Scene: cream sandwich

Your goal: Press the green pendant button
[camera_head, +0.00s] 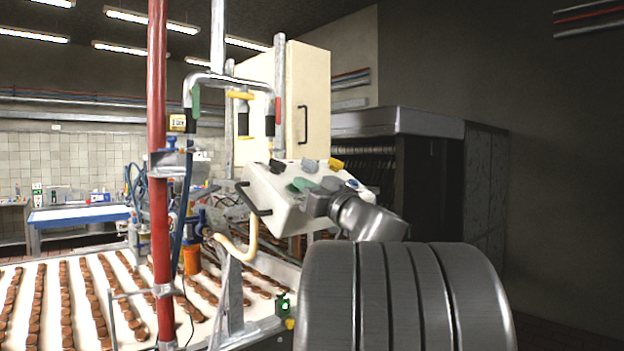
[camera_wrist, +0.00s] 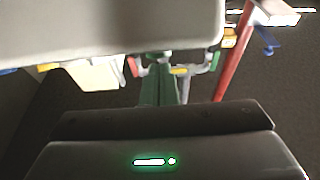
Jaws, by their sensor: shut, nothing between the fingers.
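The cream pendant box (camera_head: 279,218) hangs in the middle of the head view, tilted, with a dark handle at its left. Its green button (camera_head: 300,184) is on the upper face, partly close behind my gripper. My gripper (camera_head: 310,200) is shut and empty, at the pendant's face just right of and below the green button. Whether it touches the button cannot be told. In the wrist view a green-tinted narrow piece (camera_wrist: 160,92) stands in the middle, and a pale blurred surface fills the top; I cannot tell surely what either is.
The pendant also bears a yellow button (camera_head: 336,164), a blue button (camera_head: 352,183) and dark knobs. A red pole (camera_head: 158,130) stands left, also in the wrist view (camera_wrist: 232,62). A conveyor (camera_head: 50,310) with rows of brown pieces lies below left. A cream cabinet (camera_head: 312,85) stands behind.

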